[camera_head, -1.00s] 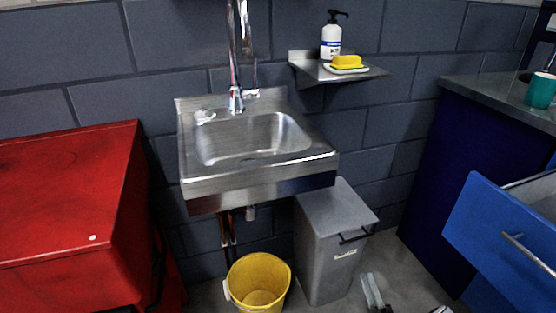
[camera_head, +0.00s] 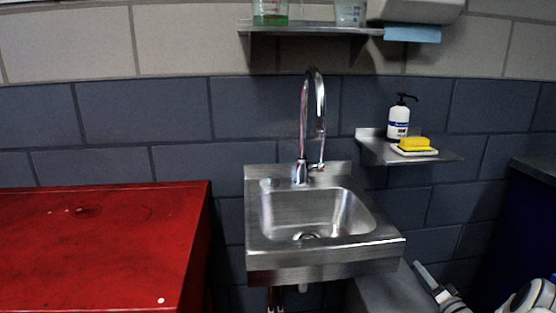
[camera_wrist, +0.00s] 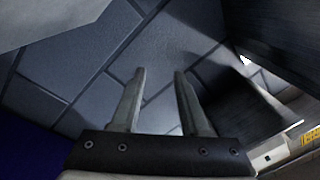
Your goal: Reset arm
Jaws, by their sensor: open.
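My gripper (camera_wrist: 158,85) shows in the wrist view with its two grey fingers apart and nothing between them. Behind the fingers is a tilted view of the grey-blue block wall (camera_wrist: 120,40). In the head view, white and grey parts of my own arm show at the lower right, in front of the floor area right of the sink. Most of the arm is cut off by the frame edge.
A steel sink (camera_head: 322,262) with a tall faucet (camera_head: 303,130) is on the wall. A red cabinet (camera_head: 90,245) stands left. A small shelf (camera_head: 440,155) holds a soap bottle (camera_head: 398,120) and a yellow sponge (camera_head: 414,143). A grey bin (camera_head: 385,290) is below the sink.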

